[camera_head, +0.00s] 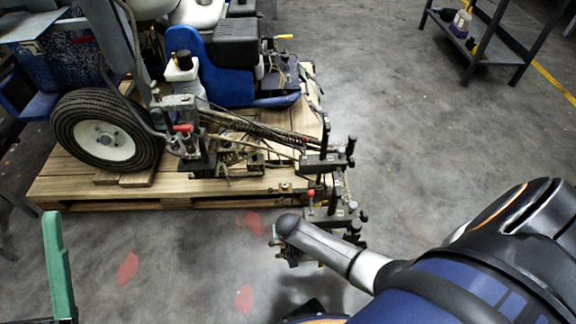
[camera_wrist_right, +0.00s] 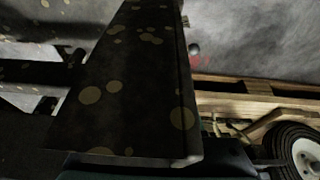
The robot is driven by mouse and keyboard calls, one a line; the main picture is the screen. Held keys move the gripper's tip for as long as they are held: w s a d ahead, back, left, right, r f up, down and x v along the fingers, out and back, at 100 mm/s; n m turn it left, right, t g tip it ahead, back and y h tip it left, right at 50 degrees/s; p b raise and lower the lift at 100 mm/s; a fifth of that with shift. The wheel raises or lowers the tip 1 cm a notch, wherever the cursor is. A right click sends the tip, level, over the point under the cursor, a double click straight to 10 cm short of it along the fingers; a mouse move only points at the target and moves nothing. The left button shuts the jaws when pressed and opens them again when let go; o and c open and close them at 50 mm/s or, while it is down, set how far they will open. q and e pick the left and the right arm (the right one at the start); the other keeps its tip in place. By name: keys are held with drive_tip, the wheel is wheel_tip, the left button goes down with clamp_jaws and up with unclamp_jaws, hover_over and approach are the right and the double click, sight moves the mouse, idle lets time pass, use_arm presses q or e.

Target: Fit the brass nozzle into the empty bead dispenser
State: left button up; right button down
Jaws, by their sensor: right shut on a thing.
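The bead dispensers stand in a row at the machine's front right: one dark unit (camera_head: 322,163) at the pallet's edge and another (camera_head: 333,217) nearer. I cannot tell which one is empty. My right arm comes in from the lower right, across the nearest units, and its gripper is hidden in the head view. In the right wrist view my right gripper (camera_wrist_right: 145,85) appears as a dark spotted mass, shut. A tiny brass-toned piece, seemingly the brass nozzle (camera_wrist_right: 185,20), shows at its upper right edge, mostly hidden. My left gripper is out of view.
The line striper stands on a wooden pallet (camera_head: 230,186), its black tyre (camera_head: 107,130) at the left. A green upright (camera_head: 54,262) stands at lower left. A grey metal shelf (camera_head: 497,42) is at upper right. The floor between is clear.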

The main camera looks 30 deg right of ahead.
drive_tip(key=shift+f+b, duration=0.5)
drive_tip(key=shift+f, duration=0.2)
idle(0.6)
drive_tip(key=shift+r, duration=0.1)
drive_tip(key=shift+r+p, duration=0.65)
drive_tip(key=shift+p, duration=0.2)
idle(0.9)
drive_tip(key=shift+f+b, duration=0.45)
drive_tip(key=shift+f, duration=0.3)
idle(0.6)
idle(0.8)
drive_tip(key=shift+s+p, duration=0.1)
drive_tip(key=shift+p, duration=0.2)
drive_tip(key=shift+r+p, duration=0.7)
